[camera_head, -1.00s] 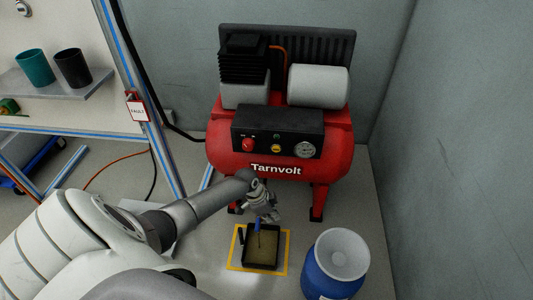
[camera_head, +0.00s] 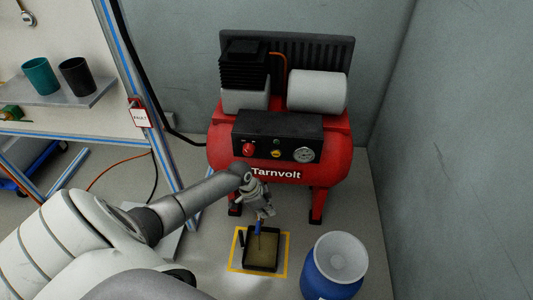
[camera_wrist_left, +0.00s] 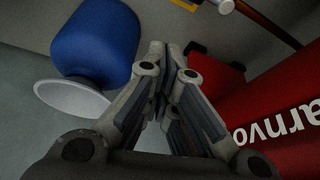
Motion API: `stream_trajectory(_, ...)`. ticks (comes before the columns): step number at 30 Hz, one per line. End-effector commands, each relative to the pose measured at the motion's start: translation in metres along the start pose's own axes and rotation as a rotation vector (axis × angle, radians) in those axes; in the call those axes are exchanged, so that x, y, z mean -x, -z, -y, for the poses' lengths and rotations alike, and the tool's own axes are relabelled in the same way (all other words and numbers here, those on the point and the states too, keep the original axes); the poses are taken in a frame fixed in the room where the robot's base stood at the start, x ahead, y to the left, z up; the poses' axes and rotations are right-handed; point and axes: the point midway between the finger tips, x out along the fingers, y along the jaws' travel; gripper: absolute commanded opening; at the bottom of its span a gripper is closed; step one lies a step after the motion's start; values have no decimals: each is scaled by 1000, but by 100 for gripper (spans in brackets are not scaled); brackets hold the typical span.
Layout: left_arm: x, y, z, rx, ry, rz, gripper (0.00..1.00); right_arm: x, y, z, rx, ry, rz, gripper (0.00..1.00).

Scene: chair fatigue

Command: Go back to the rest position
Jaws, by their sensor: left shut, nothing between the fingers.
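My left gripper (camera_head: 262,211) hangs in front of the red Tarnvolt compressor (camera_head: 228,148), above the black tray (camera_head: 249,266) on the floor. Its fingers also show in the left wrist view (camera_wrist_left: 166,62), close together with nothing between them. A small blue piece (camera_head: 258,227) shows just below the fingers, over the tray; its attachment is too small to tell. My right gripper is not in view.
A yellow outline (camera_head: 287,262) frames the tray. A blue drum (camera_head: 322,284) with a white funnel-like top stands to its right. A grey wall (camera_head: 455,150) closes the right side. A shelf (camera_head: 60,98) with two cups is at the left.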

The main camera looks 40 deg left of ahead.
Motion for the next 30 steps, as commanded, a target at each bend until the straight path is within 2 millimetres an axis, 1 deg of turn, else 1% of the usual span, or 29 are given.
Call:
stream_trajectory(11,0,0,0,0,0,0,0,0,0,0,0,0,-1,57)
stream_trajectory(14,-2,1,-6,-2,-5,1,0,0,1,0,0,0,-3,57)
stream_trajectory(17,-7,7,-30,-8,-21,6,0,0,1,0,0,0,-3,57)
stream_trajectory(20,-11,16,-70,-11,-39,15,0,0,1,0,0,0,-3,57)
stream_trajectory(21,-11,20,-89,-9,-43,18,0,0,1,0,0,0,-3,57)
stream_trajectory(23,-8,25,-115,2,-44,21,0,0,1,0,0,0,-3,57)
stream_trajectory(24,-5,28,-131,13,-41,24,0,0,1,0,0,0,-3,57)
stream_trajectory(27,7,34,-168,53,-24,26,0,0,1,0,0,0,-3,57)
stream_trajectory(30,26,38,-198,114,6,22,0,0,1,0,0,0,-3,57)
